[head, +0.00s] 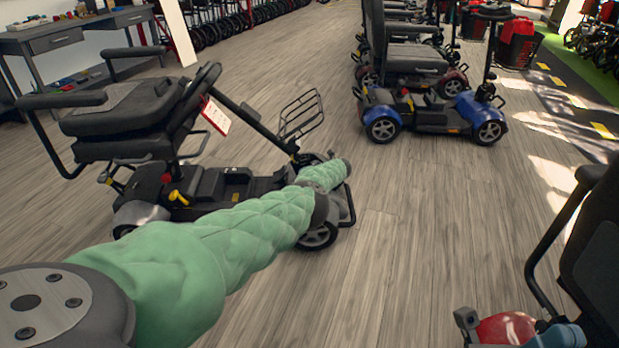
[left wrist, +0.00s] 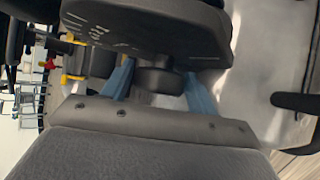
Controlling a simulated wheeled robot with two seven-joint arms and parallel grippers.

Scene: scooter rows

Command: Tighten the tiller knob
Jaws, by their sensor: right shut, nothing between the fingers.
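In the left wrist view a short dark round knob (left wrist: 160,80) stands below a dark panel with white marks (left wrist: 140,28). The two blue fingers of my left gripper (left wrist: 158,76) stand apart on either side of it. I cannot tell whether they touch it. In the head view my left arm's green sleeve crosses in front of a grey-black scooter (head: 235,183) with a red tag on its tiller; the left gripper is hidden there. My right gripper (head: 558,337) shows only partly at the bottom right, blue, shut and empty, near a red scooter part (head: 506,328).
A blue scooter (head: 430,112) and others stand in a row at the back. A grey desk (head: 75,35) is at the upper left. A black seat (head: 598,250) is close at the right. The wooden floor (head: 430,220) in the middle is clear.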

